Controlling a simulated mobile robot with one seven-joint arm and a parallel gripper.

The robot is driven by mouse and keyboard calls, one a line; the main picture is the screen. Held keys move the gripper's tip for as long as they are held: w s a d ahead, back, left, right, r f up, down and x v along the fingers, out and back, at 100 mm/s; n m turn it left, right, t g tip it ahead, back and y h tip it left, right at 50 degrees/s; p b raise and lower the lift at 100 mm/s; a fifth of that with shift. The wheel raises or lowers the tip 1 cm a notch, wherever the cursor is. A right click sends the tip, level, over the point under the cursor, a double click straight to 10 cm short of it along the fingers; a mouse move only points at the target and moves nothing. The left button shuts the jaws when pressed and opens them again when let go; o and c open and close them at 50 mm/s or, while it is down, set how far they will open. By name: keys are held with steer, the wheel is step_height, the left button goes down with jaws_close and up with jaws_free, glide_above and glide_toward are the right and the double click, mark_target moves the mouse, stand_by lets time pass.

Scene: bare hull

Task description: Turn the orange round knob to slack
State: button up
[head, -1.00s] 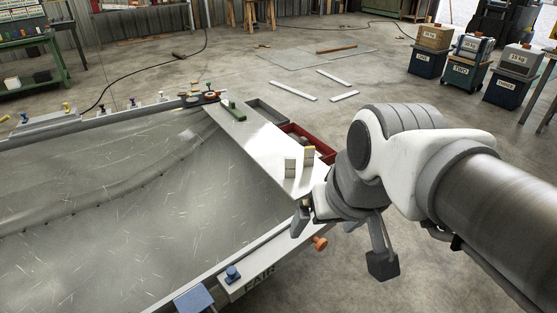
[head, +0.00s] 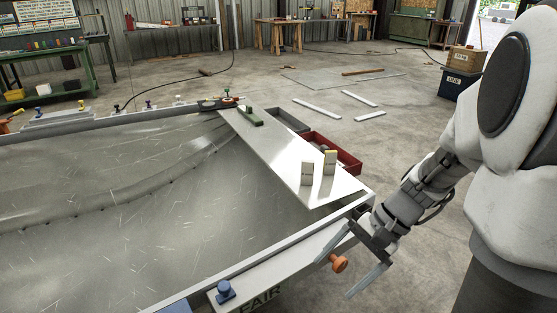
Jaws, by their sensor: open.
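The orange round knob (head: 339,263) sticks out from the outer side of the hull's near rail, close to its right corner. My gripper (head: 340,268) is open, with one finger above and left of the knob and the other below and right of it. The knob shows in the gap between the fingers. I cannot tell whether either finger touches it. Any mark on the knob that would show its setting is too small to read.
A blue knob (head: 225,291) stands on the near rail, above a "FAIR" label. A white board (head: 280,150) across the hull carries two small blocks and a green tool. Red (head: 335,152) and grey trays sit beyond it. Open floor lies to the right.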

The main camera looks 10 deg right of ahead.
steer(key=w+d+f+m+t+y, duration=0.45)
steer(key=d+f+m, duration=0.4)
steer(key=f, duration=0.25)
steer(key=m+t+h, duration=0.4)
steer(key=m+t, duration=0.8)
steer(key=m, duration=0.2)
glide_toward(343, 267)
steer(key=shift+y, duration=0.25)
steer(key=b+x, duration=0.4)
steer(key=x, duration=0.7)
steer(key=shift+d+f, duration=0.1)
steer(key=shift+f, duration=0.05)
steer(key=c, duration=1.3)
steer(key=shift+c, duration=0.2)
steer(key=shift+m, duration=0.35)
